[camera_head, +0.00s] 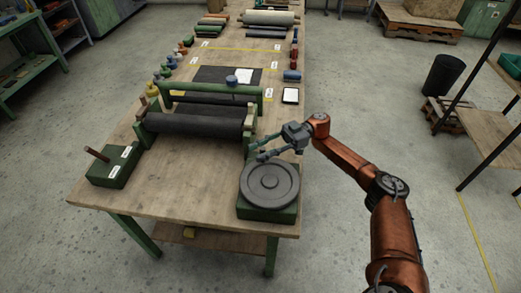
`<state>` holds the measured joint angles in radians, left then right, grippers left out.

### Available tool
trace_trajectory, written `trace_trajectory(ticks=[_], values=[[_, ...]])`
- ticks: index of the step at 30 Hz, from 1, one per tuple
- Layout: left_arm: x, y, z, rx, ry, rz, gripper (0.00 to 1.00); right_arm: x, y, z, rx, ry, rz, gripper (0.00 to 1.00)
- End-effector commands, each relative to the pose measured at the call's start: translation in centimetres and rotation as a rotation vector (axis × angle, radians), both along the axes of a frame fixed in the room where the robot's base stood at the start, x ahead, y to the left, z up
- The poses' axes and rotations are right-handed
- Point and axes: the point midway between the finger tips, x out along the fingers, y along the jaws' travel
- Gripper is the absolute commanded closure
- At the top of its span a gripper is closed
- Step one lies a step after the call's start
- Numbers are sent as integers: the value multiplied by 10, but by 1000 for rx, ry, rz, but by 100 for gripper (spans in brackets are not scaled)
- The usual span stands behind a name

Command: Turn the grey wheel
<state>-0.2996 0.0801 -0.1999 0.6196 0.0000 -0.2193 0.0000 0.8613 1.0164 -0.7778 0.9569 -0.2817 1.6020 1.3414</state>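The grey wheel (270,184) is a round disc lying flat on a green block (262,213) at the near right corner of the wooden table. My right gripper (255,150) reaches in from the right at the wheel's far edge. Its two fingers are spread and point left, with nothing seen between them. The lower finger is close above the far rim of the wheel; I cannot tell whether it touches. My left gripper is not in view.
Left of the wheel, dark rollers (195,125) sit in a green frame. Bare tabletop lies between box and wheel.

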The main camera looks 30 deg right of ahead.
Motion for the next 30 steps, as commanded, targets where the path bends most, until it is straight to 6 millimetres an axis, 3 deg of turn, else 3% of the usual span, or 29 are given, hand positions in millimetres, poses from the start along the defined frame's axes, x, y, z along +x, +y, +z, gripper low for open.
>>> trace_trajectory(ticks=[5, 13, 18, 30], values=[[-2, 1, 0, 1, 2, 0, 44, 1, -11, -1, -1, 1, -2, 69], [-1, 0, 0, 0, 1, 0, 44, 4, -53, 0, -1, 0, -4, 69], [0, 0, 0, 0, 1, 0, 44, 5, -68, 0, 0, 0, -2, 69], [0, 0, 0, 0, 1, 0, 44, 4, -75, 0, 1, 0, 0, 69]])
